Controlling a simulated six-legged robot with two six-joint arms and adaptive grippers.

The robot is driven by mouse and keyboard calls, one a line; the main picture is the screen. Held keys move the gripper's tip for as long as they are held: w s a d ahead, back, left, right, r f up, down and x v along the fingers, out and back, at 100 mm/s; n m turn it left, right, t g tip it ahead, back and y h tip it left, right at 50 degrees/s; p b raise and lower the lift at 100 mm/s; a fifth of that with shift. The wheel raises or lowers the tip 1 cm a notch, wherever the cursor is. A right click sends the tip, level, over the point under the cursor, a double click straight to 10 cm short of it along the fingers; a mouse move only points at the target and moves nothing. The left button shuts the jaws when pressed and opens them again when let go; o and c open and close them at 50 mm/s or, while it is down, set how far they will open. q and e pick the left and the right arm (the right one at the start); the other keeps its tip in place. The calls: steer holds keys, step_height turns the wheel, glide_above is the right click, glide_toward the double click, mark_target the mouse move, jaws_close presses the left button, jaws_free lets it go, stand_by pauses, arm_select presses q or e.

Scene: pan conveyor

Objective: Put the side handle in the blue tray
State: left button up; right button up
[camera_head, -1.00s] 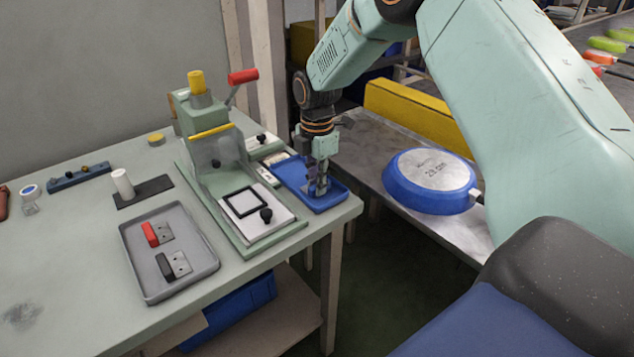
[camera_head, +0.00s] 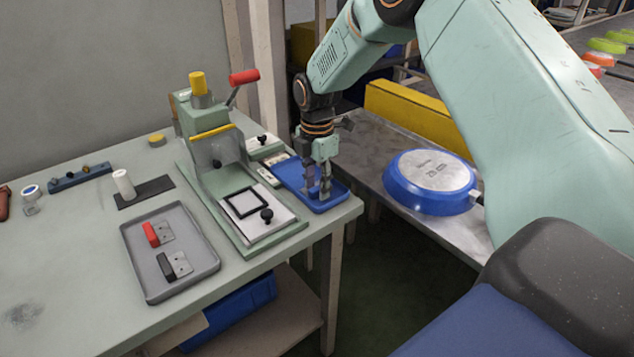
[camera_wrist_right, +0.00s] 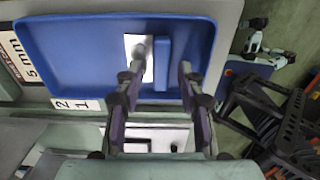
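The blue tray (camera_head: 332,204) sits at the right corner of the bench; it fills the upper part of the right wrist view (camera_wrist_right: 70,50). A side handle with a blue grip (camera_wrist_right: 162,62) and a bright metal plate (camera_wrist_right: 146,64) lies in the tray. My right gripper (camera_head: 318,190) points down into the tray. Its two fingers (camera_wrist_right: 160,76) are apart, one on each side of the handle, with visible gaps. In the head view the fingers and tray hide the handle. My left gripper is not in view.
A green press (camera_head: 220,150) stands left of the blue tray. A grey tray (camera_head: 155,285) holds a red handle (camera_head: 152,234) and a black handle (camera_head: 168,267). A blue pan (camera_head: 430,182) lies upside down on the metal surface at right.

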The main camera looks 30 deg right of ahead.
mark_target(317, 187)
step_height(317, 187, up, 12)
steer(key=p, duration=0.2)
steer(key=shift+r, duration=0.15)
